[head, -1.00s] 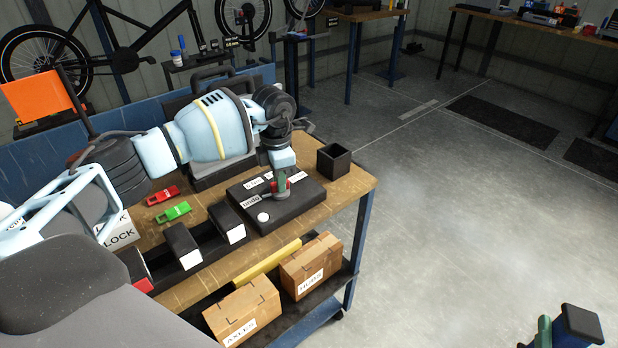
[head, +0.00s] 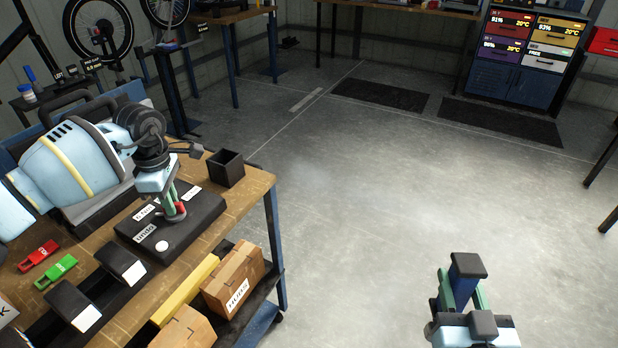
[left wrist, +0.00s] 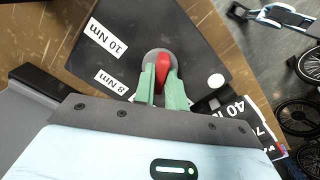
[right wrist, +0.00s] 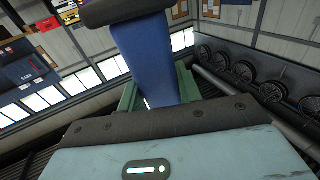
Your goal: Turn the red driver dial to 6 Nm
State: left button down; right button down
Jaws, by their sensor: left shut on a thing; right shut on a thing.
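The red dial (head: 181,209) sits on a black driver box (head: 205,213) on the wooden bench. My left gripper (head: 172,208) points down with its green fingers shut on the dial. In the left wrist view the red dial (left wrist: 163,68) stands between the fingers on a grey round base, with labels 10 Nm (left wrist: 104,38) and 8 Nm (left wrist: 111,82) beside it. Which label the dial points at, I cannot tell. My right gripper (head: 463,292) is shut on a blue block with dark ends (head: 464,278), held over open floor; the blue block (right wrist: 152,60) fills the right wrist view's middle.
A black open box (head: 226,168) stands at the bench's far corner. Red (head: 38,255) and green (head: 56,271) tools and black holders (head: 120,265) lie left of the driver box. Cartons (head: 233,280) sit on the shelf below. The floor right of the bench is clear.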

pick_arm(q)
jog(key=shift+r+m, duration=0.1)
jog(key=shift+m, duration=0.6)
pick_arm(e)
jog(key=shift+f, duration=0.2)
pick_arm(q)
jog(key=c, duration=1.4)
grip_release()
jog(key=shift+c, duration=0.2)
notch_tip(320, 180, up, 12)
jog(key=shift+b, duration=0.4)
pick_arm(e)
jog(key=shift+s+f, duration=0.1)
jog(key=shift+f, duration=0.6)
